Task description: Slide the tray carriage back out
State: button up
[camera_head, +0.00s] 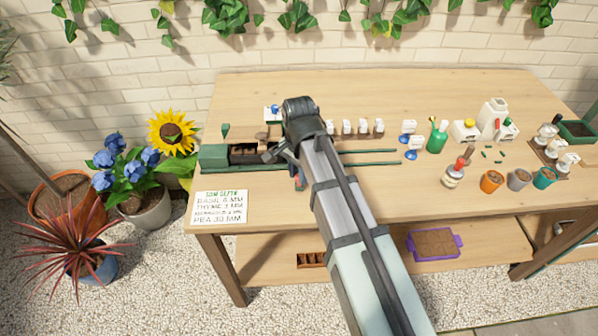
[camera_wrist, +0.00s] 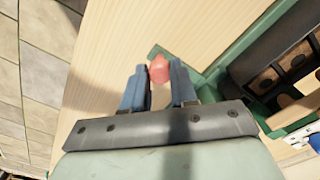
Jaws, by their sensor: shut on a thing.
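The tray carriage (camera_wrist: 208,82) is green and carries a dark seed tray (camera_wrist: 262,62) with brown soil cells, at the right of the wrist view. In the head view the dark tray (camera_head: 243,150) is at the bench's left end, beside a green housing (camera_head: 213,157). A red knob (camera_wrist: 159,69) stands at the carriage's near edge. My gripper (camera_wrist: 158,75) is shut on this knob, one blue finger on each side. In the head view my gripper (camera_head: 298,180) is at the front of the carriage, and my arm hides part of it.
Two green rails (camera_head: 370,151) run right along the bench, bare to the right of my arm. White labelled pots (camera_head: 362,128) stand behind them. Bottles (camera_head: 437,137) and small pots (camera_head: 491,181) are farther right. A sowing-depth card (camera_head: 219,206) lies at the front left.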

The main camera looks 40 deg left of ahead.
grip_shut()
jog(key=w+d, duration=1.9)
jog(key=shift+w+d, duration=0.2)
jog(key=o, duration=0.8)
grip_release()
jog(key=shift+o, duration=0.2)
jog(key=shift+r, duration=0.1)
notch_tip(320, 180, up, 14)
jog(key=shift+f, duration=0.2)
